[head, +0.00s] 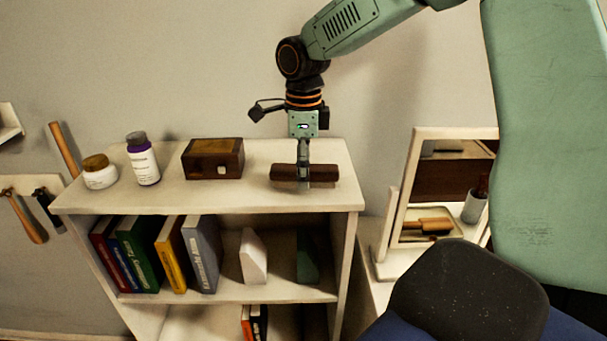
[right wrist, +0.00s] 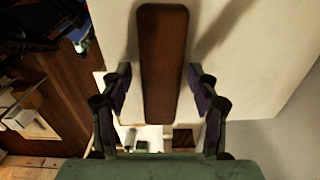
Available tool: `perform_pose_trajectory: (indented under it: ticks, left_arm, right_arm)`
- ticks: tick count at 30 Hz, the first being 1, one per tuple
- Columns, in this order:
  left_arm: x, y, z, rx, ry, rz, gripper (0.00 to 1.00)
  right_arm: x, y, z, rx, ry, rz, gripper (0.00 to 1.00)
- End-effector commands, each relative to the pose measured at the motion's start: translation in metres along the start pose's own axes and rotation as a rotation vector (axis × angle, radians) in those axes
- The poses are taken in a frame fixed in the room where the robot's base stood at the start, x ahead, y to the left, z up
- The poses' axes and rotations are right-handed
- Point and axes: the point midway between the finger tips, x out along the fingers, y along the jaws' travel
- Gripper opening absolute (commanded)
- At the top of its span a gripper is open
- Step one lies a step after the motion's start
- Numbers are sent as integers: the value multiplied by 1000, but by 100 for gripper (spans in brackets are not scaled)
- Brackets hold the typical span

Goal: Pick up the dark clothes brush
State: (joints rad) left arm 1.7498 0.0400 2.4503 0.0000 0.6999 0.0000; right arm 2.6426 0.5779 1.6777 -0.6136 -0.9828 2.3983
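The dark brown clothes brush (head: 284,172) lies lengthwise from left to right on the top of the white shelf unit, near its right end. My right gripper (head: 304,178) points straight down over the brush, with its fingers around the right part of it. In the right wrist view the brush (right wrist: 162,50) runs between the two spread fingers, with a narrow gap on each side. The right gripper is open, and I see no finger touching the brush. My left gripper is not in view.
Books (head: 170,252) stand below. A framed mirror (head: 400,195) stands to the right.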

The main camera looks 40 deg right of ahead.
Motion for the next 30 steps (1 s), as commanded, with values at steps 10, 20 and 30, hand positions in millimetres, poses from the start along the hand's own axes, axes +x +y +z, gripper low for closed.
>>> perform_pose_trajectory:
  ticks: [10,20,30]
  left_arm:
    - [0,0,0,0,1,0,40]
    - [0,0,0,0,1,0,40]
    - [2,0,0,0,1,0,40]
  right_arm:
    - [0,0,0,-1,0,0,28]
    - [0,0,0,0,0,0,3]
    - [-18,-1,0,0,-2,-5,3]
